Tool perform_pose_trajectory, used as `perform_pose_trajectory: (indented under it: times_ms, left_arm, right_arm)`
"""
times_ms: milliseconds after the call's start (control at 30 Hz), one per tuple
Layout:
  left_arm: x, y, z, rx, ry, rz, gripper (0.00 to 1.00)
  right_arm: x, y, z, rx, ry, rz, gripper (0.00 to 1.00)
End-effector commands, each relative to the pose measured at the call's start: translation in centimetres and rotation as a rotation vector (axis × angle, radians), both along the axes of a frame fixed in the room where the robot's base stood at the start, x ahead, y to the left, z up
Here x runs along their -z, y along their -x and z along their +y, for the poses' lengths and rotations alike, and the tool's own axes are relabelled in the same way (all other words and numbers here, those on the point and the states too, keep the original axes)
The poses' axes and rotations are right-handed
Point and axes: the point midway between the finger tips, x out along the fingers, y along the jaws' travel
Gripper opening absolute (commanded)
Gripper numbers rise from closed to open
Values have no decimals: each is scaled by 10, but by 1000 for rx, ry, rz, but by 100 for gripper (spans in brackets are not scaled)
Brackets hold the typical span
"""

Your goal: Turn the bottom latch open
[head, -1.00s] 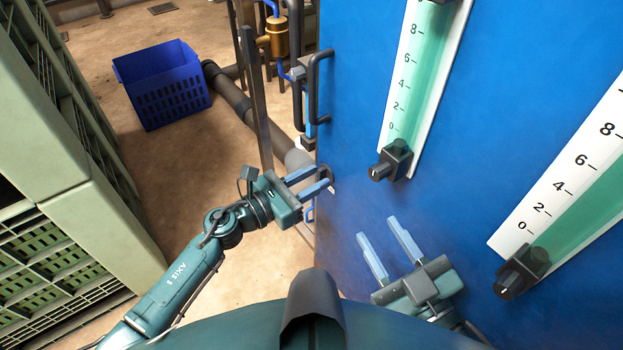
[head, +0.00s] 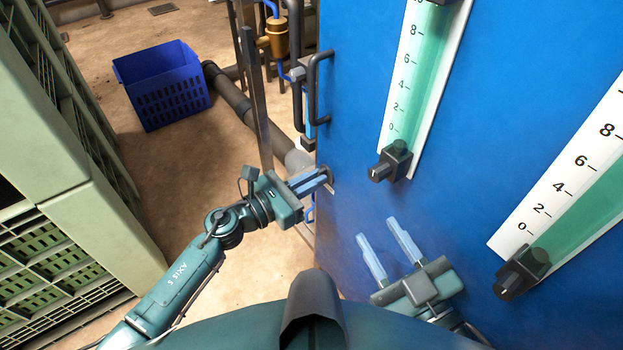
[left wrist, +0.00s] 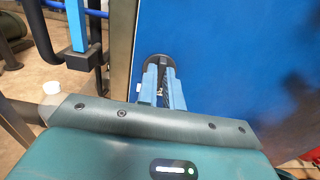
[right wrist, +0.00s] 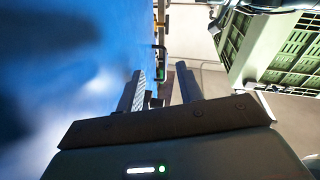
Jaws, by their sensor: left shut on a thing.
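The bottom latch (left wrist: 157,61) is a dark rounded piece at the left edge of the blue cabinet front in the left wrist view. In the head view only a small dark part of it shows at the fingertips. My left gripper (head: 322,176) is shut on the latch, its two blue fingers close together. The fingers hide the middle of the latch, so its exact angle is hard to tell. My right gripper (head: 377,229) is open and empty in front of the blue panel. Its spread fingers also show in the right wrist view (right wrist: 160,84).
The blue cabinet (head: 350,90) fills the right side and carries two gauges with dark valves (head: 391,161). A dark handle (head: 313,90) stands above the latch. Green crates (head: 60,150) are stacked at left. A blue basket (head: 162,85) sits on the floor behind.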

Motion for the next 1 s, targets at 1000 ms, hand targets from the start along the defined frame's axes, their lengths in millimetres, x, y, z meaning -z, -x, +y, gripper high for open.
perform_pose_trajectory:
  times_ms: [1000]
  left_arm:
    - [-1, -3, 2, 0, 446, 615, 0]
  right_arm:
    - [-1, -2, -13, 65, 14, 228, 36]
